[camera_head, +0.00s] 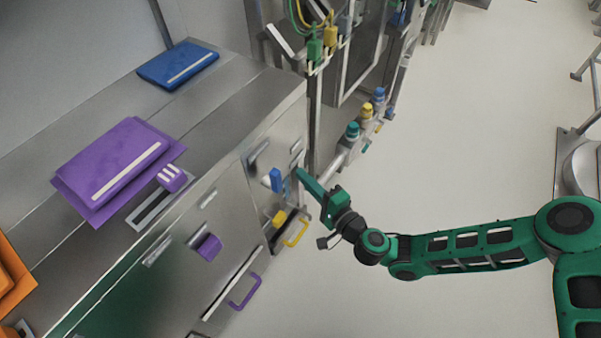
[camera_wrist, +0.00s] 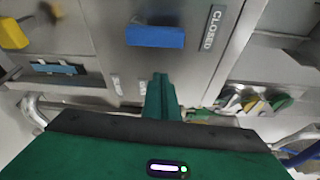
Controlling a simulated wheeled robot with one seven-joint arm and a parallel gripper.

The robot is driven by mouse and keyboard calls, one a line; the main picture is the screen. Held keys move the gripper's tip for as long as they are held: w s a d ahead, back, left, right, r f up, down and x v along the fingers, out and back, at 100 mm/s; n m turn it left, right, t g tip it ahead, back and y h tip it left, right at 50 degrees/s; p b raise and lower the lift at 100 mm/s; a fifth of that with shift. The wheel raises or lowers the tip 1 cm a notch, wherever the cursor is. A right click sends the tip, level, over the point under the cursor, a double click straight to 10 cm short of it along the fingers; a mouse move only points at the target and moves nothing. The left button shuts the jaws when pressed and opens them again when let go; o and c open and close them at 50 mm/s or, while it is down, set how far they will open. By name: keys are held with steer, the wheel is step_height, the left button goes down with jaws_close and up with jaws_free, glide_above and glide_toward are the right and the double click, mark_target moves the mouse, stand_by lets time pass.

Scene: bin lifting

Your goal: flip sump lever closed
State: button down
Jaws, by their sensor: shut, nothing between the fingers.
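A blue lever (camera_head: 275,180) sits on the metal front panel of the cabinet. In the wrist view the blue lever (camera_wrist: 155,36) lies across the panel beside a label reading CLOSED (camera_wrist: 212,28). My gripper (camera_head: 299,173) is close to the panel, just right of the blue lever. In the wrist view my gripper (camera_wrist: 160,78) is shut and empty, its tips below the lever with a gap between them. I cannot tell whether the fingertips touch the panel.
A yellow knob (camera_head: 280,217) and yellow handle (camera_head: 297,232) are lower on the front. A purple knob (camera_head: 208,247) and purple handle (camera_head: 244,292) are further left. Coloured valves (camera_head: 366,112) stand beyond the cabinet. The floor (camera_head: 430,170) to the right is clear.

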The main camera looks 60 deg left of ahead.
steer(key=w+d, duration=0.1)
steer(key=d, duration=0.5)
steer(key=shift+w+d, duration=0.2)
steer(key=shift+w, duration=0.1)
